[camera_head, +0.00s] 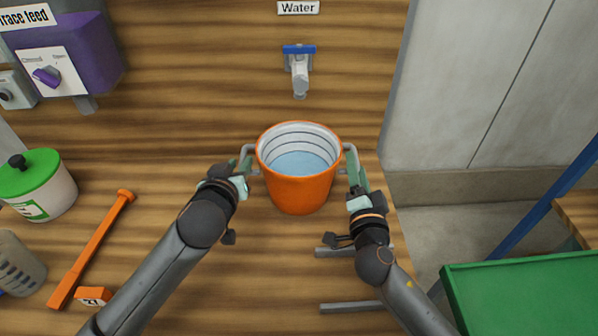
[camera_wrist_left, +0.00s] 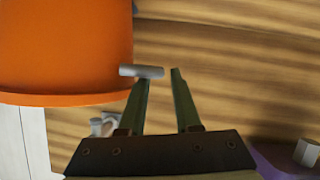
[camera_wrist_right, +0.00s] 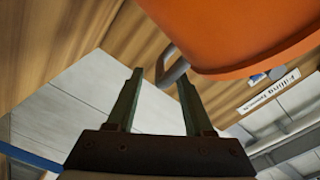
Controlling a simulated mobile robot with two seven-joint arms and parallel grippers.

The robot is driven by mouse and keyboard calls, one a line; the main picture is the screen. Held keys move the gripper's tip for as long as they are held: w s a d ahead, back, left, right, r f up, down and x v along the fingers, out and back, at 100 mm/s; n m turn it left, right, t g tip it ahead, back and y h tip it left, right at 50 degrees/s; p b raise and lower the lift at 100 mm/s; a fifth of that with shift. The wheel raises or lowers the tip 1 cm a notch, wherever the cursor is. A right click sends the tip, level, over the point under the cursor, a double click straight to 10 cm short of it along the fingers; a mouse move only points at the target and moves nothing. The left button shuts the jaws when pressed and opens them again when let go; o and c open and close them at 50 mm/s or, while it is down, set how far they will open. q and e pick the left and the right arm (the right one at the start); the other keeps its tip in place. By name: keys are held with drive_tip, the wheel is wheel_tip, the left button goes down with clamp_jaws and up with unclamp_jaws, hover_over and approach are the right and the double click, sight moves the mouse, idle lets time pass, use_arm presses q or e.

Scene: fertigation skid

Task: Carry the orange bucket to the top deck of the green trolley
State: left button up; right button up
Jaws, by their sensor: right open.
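The orange bucket (camera_head: 300,190) stands upright on the wooden surface below the tap, with pale blue water inside. Grey handles stick out on both its sides. My left gripper (camera_head: 246,166) is at the left handle (camera_wrist_left: 140,71). In the left wrist view its fingers are apart, with the handle across one fingertip and a gap to the other. The green trolley (camera_head: 530,290) shows a flat green deck at the lower right, partly cut off.
The water tap (camera_head: 299,75) is on the wall just behind the bucket. An orange bar (camera_head: 92,250), a green-lidded tub (camera_head: 40,185) and a grey jug (camera_head: 18,262) are at the left. A blue post (camera_head: 545,205) rises beside the trolley. Grey bars (camera_head: 350,307) stick out at the front.

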sight(241, 158)
use_arm(q)
drive_tip(key=shift+x, duration=1.9)
use_arm(e)
drive_tip(key=shift+w, duration=1.9)
use_arm(q)
clamp_jaws()
use_arm(e)
drive_tip(key=c, duration=0.6)
clamp_jaws()
drive_tip(key=shift+s+f, duration=0.1)
drive_tip(key=shift+f, duration=0.05)
use_arm(q)
drive_tip(key=shift+a, duration=0.15)
use_arm(e)
drive_tip(key=shift+d+f, duration=0.1)
drive_tip(key=shift+f, duration=0.05)
use_arm(q)
drive_tip(key=shift+r, duration=0.25)
use_arm(e)
drive_tip(key=shift+r, duration=0.25)
